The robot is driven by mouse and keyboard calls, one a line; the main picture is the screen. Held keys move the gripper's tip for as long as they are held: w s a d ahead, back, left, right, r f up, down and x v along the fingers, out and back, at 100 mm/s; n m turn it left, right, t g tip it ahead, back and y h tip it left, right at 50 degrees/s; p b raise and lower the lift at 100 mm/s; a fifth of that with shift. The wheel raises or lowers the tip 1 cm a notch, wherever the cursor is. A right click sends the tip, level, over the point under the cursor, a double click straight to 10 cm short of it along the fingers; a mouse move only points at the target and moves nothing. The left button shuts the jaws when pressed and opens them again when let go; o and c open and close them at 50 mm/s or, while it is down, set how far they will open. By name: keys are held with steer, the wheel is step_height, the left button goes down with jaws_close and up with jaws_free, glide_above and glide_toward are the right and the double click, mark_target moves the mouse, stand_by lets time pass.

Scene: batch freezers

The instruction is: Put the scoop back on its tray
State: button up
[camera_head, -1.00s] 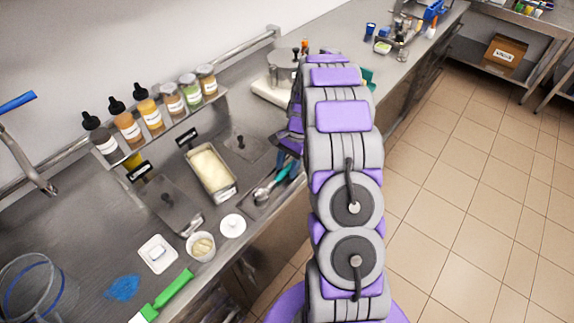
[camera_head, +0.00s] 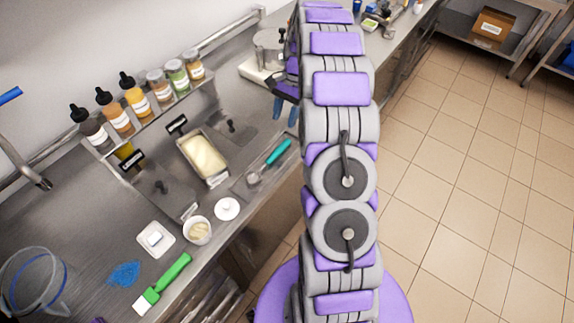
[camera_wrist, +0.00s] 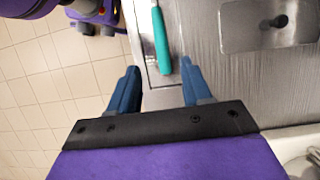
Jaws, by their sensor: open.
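The scoop (camera_head: 277,154) has a teal handle and a metal head. It lies on a flat metal tray (camera_head: 250,183) at the counter's front edge, right of the white pan. In the wrist view its teal handle (camera_wrist: 161,42) lies ahead of and between my finger lines, apart from them. My gripper (camera_head: 285,112) is open and empty, just beyond the handle end in the head view. In the wrist view, two blue fingers (camera_wrist: 160,80) stand wide apart with nothing between them. The scoop's head is out of the wrist view.
A rectangular pan of white ice cream (camera_head: 203,155) sits left of the scoop. Several bottles and jars (camera_head: 140,105) stand on a rear shelf. A green-handled brush (camera_head: 165,280), a small bowl (camera_head: 198,230) and a white lid (camera_head: 227,208) lie toward the front.

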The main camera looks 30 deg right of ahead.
steer(key=s+a+r+n+h, duration=0.2)
steer(key=s+a+r+n, duration=0.5)
steer(key=s+a+r, duration=0.65)
steer(key=s+a+n+h, duration=0.1)
steer(key=s+a+n, duration=0.2)
steer(key=s, duration=0.8)
steer(key=s+a+f+n+h, duration=0.1)
steer(key=s+a+n, duration=0.3)
steer(key=s, duration=0.7)
steer(key=shift+a+f, duration=0.25)
steer(key=shift+a, duration=0.5)
